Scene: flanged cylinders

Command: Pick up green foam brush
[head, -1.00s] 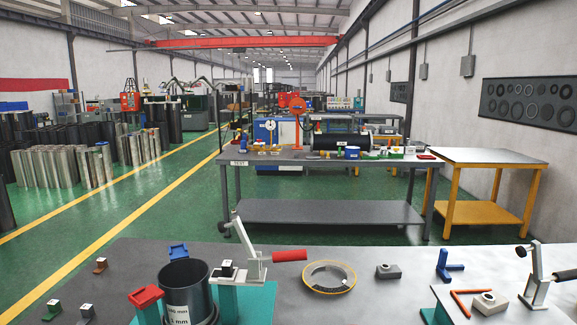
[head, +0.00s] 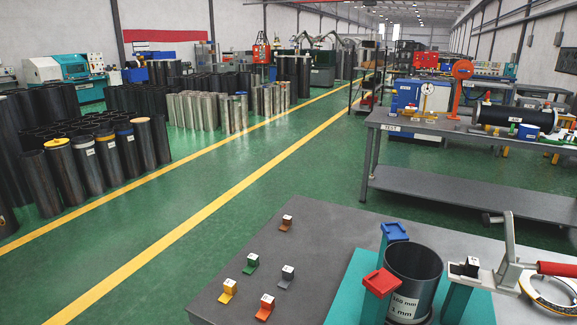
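I cannot make out a green foam brush for certain. A small green block with a white top (head: 250,263) sits on the grey table in front; it is too small to tell whether it is a brush. Around it on the same table are similar small pieces: a brown one (head: 286,223), a grey one (head: 286,277), a yellow one (head: 228,291) and an orange one (head: 265,307). Neither of my grippers shows in the head view.
A dark cylinder (head: 411,280) stands on a teal base between blue (head: 393,233) and red (head: 381,284) clamp blocks. A toggle clamp with a red handle (head: 556,268) and a ring (head: 549,305) are at the right.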

